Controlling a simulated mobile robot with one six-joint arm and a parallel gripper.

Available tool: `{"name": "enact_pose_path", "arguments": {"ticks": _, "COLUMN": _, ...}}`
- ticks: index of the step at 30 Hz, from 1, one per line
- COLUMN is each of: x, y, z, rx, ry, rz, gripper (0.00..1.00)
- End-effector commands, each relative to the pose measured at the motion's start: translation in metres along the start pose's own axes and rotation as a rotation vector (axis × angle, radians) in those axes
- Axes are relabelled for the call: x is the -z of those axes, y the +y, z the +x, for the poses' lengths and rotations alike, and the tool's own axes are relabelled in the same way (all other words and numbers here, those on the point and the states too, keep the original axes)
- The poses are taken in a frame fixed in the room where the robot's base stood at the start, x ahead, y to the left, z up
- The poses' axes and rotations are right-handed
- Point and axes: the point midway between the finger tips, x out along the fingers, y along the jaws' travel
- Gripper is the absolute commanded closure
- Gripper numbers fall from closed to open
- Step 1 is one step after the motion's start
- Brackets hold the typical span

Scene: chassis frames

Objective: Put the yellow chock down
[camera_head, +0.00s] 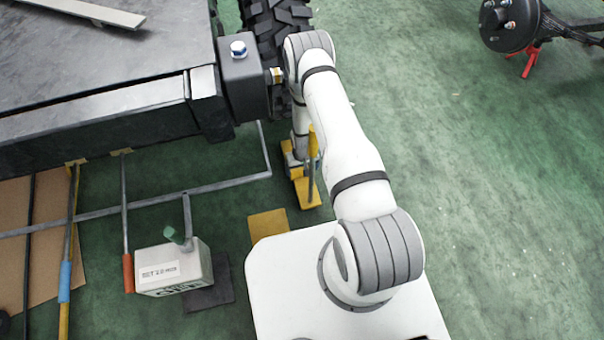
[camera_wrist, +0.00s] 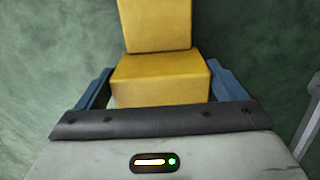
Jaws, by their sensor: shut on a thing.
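The yellow chock (camera_wrist: 160,76) fills the space between the two blue fingers of my gripper (camera_wrist: 160,88) in the wrist view. My gripper is shut on it. A second yellow face (camera_wrist: 155,25) rises beyond the near block, with green floor around it. In the head view, yellow parts (camera_head: 307,192) show low beside the end of my arm, near the floor. My gripper is mostly hidden there by my own arm and a yellow upright. I cannot tell whether the chock touches the floor.
A large black tyre (camera_head: 275,22) and a dark vehicle frame (camera_head: 100,75) stand at the upper left. A flat yellow piece (camera_head: 268,226) lies near my base. A pale box (camera_head: 175,268) sits lower left among several poles. Green floor (camera_head: 480,180) is open at the right.

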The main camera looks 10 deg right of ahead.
Motion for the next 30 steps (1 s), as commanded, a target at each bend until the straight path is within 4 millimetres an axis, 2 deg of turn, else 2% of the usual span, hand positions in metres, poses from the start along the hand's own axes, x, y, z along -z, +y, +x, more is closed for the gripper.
{"name": "enact_pose_path", "arguments": {"ticks": 8, "x": 0.001, "y": 0.003, "z": 0.034, "rx": 0.000, "ry": 0.001, "rz": 0.006, "gripper": 0.60}}
{"name": "enact_pose_path", "arguments": {"ticks": 20, "x": 0.001, "y": 0.004, "z": 0.038, "rx": 0.000, "ry": 0.001, "rz": 0.007, "gripper": 0.60}}
{"name": "enact_pose_path", "arguments": {"ticks": 21, "x": 0.000, "y": 0.004, "z": 0.038, "rx": 0.000, "ry": 0.000, "rz": 0.007, "gripper": 0.08}}
{"name": "enact_pose_path", "arguments": {"ticks": 24, "x": 0.000, "y": 0.004, "z": 0.037, "rx": 0.000, "ry": 0.000, "rz": 0.008, "gripper": 0.00}}
{"name": "enact_pose_path", "arguments": {"ticks": 30, "x": 0.000, "y": 0.004, "z": 0.037, "rx": 0.000, "ry": 0.000, "rz": 0.008, "gripper": 0.00}}
